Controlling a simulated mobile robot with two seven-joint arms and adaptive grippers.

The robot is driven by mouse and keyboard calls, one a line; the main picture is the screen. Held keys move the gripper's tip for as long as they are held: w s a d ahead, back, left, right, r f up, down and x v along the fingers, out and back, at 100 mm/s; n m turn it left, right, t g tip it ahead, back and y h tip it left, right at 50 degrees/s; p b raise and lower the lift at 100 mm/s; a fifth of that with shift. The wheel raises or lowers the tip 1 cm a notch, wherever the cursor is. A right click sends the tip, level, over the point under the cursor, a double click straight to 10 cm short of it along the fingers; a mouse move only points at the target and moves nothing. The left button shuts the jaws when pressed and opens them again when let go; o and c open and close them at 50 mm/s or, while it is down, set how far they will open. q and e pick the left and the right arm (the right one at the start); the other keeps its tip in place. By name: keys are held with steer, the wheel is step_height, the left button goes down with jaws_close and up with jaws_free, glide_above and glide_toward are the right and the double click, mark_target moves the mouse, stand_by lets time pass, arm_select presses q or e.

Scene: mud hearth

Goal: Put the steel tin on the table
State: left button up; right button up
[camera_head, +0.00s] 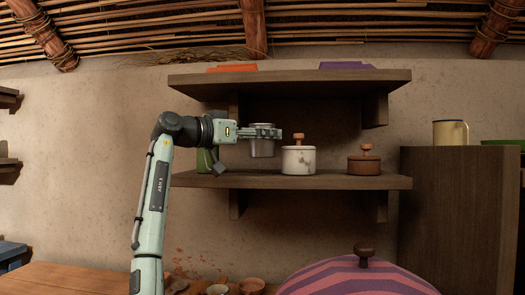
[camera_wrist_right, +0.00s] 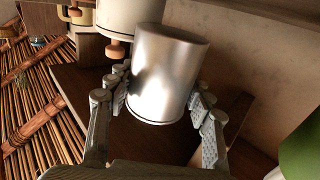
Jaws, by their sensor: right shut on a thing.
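The steel tin (camera_head: 262,148) is a plain grey metal cylinder, upright at the lower wall shelf (camera_head: 290,181), left of a white lidded pot (camera_head: 298,160). Its base appears a little above the shelf board. My right gripper (camera_head: 268,132) reaches in from the left and is shut on the tin. In the right wrist view the tin (camera_wrist_right: 166,78) sits between the two fingers, with the shelf board behind it. A wooden table top (camera_head: 70,280) shows low at the left in the head view. My left gripper is not in view.
A brown lidded pot (camera_head: 364,163) stands farther right on the shelf. A green object (camera_head: 204,160) is partly hidden behind my gripper. The upper shelf (camera_head: 290,79) hangs above. Small bowls (camera_head: 251,285) and a striped purple dome (camera_head: 355,278) are below. A cabinet (camera_head: 450,215) stands right.

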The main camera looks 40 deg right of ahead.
mark_target(263, 152)
step_height(263, 152, down, 3)
steer(key=shift+f, duration=0.1)
steer(key=shift+d+f, duration=0.2)
steer(key=shift+f, duration=0.25)
steer(key=o, duration=1.2)
steer(key=shift+c, duration=0.2)
